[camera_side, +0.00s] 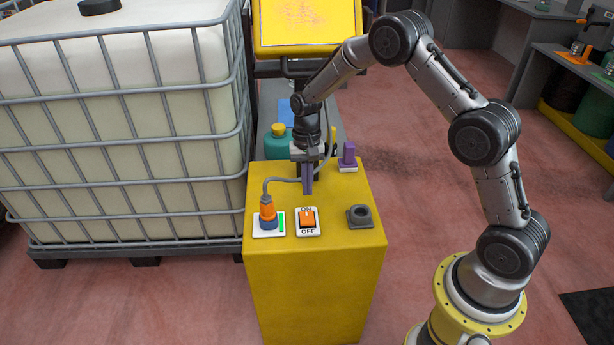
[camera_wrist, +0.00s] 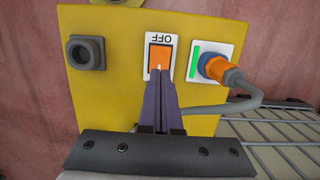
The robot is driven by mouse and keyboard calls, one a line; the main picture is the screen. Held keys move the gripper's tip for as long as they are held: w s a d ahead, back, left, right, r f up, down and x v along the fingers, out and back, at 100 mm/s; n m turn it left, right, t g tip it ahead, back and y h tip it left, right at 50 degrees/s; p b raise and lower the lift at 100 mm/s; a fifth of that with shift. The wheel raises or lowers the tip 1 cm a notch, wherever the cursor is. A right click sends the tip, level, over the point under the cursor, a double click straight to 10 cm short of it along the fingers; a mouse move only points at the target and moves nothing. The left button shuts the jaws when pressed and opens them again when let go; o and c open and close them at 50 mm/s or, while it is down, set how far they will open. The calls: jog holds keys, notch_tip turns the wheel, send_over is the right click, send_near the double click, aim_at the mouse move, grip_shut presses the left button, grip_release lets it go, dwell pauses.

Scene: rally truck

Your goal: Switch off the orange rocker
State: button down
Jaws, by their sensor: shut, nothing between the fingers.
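The orange rocker (camera_side: 308,219) sits on a white plate on the yellow box (camera_side: 310,280), with ON printed at its far side and OFF at its near side. In the wrist view the rocker (camera_wrist: 160,58) shows between OFF and my fingertips. My gripper (camera_side: 307,191) is shut and empty, with its purple fingers pointing down behind the rocker in the side view. In the wrist view the fingertips of my gripper (camera_wrist: 159,72) overlap the rocker's ON side. I cannot tell whether they touch it.
Left of the rocker, an orange and blue plug (camera_side: 267,212) with a grey cable sits by a green light (camera_side: 281,222). A dark socket (camera_side: 359,217) is to the right. A purple lever (camera_side: 349,154) stands behind. A caged white tank (camera_side: 120,130) stands close left.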

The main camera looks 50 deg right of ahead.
aim_at(308, 221)
jog(key=f, duration=0.5)
jog(key=s+a+f, duration=0.1)
jog(key=f, duration=0.2)
jog(key=shift+f, duration=0.3)
jog(key=shift+a+f, duration=0.1)
jog(key=shift+f, duration=0.15)
jog(key=shift+w+d+r, duration=0.2)
jog(key=shift+w+d, duration=0.35)
jog(key=shift+d, duration=0.05)
jog(key=shift+r, duration=0.15)
